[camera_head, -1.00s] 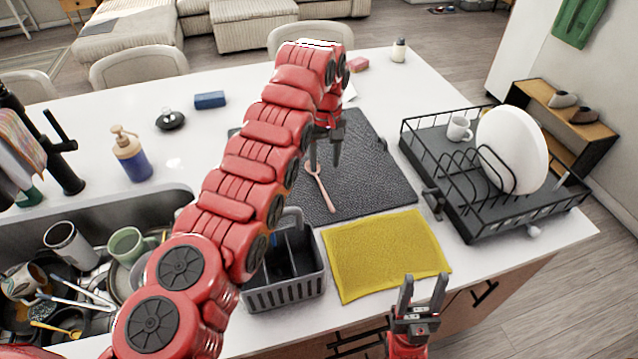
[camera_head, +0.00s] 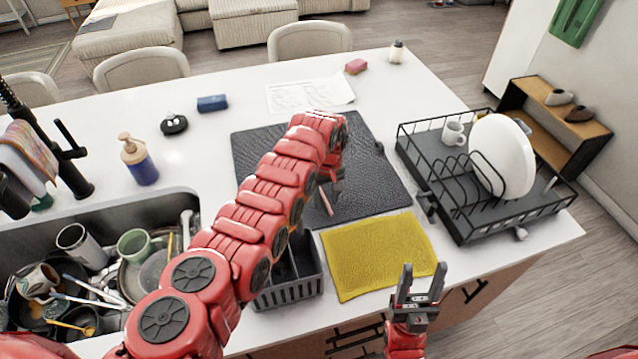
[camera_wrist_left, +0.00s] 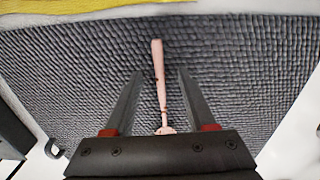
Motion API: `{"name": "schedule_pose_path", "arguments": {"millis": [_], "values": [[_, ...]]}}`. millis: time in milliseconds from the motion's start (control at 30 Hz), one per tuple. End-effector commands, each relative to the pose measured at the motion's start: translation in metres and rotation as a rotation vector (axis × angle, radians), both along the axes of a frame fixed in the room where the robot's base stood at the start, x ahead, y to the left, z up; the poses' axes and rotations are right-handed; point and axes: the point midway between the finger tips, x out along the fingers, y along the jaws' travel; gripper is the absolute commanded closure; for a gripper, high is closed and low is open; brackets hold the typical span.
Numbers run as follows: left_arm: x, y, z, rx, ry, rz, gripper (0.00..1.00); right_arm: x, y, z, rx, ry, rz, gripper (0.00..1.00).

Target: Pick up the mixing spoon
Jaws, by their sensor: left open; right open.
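The pinkish mixing spoon (camera_wrist_left: 159,75) lies on the dark textured mat (camera_head: 378,195). In the left wrist view its handle runs between my two open left fingers, and its lower end is hidden behind the gripper body. My left gripper (camera_wrist_left: 156,90) is open and empty above the mat. In the head view my left gripper (camera_head: 332,188) and arm cover most of the spoon; only a short piece of the handle (camera_head: 327,201) shows. My right gripper (camera_head: 420,284) is open and empty, in front of the counter near the yellow cloth.
A yellow cloth (camera_head: 380,255) lies in front of the mat. A black dish rack (camera_head: 470,215) with a plate and cup stands to the right. A grey caddy (camera_head: 290,290) is beside my left arm. The sink (camera_head: 180,205) at left is full of dishes.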

Motion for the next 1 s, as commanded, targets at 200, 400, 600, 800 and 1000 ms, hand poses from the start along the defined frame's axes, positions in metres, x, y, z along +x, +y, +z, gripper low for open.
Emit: {"name": "schedule_pose_path", "arguments": {"millis": [200, 400, 600, 800, 1000], "values": [[0.0004, 0.0000, -0.0010, -0.001, -0.001, 0.000, 0.44, 0.0000, 0.0000, -0.0002, 0.000, 0.000, 0.000, 0.48], [0.0002, 0.0002, -0.0010, -0.001, 0.000, 0.000, 0.80, 0.0000, 0.0000, -0.0002, 0.000, 0.000, 0.000, 0.48], [0.0003, 0.0003, -0.0009, 0.000, 0.000, 0.000, 1.00, 0.0000, 0.0000, -0.0002, 0.000, 0.000, 0.000, 0.48], [0.0002, 0.0004, -0.0010, 0.000, 0.000, 0.000, 1.00, 0.0001, 0.0000, -0.0002, 0.000, 0.000, 0.000, 0.48], [0.0003, 0.0004, 0.0002, 0.000, 0.000, 0.000, 1.00, 0.0000, 0.0000, -0.0012, 0.000, 0.000, 0.000, 0.48]]}}
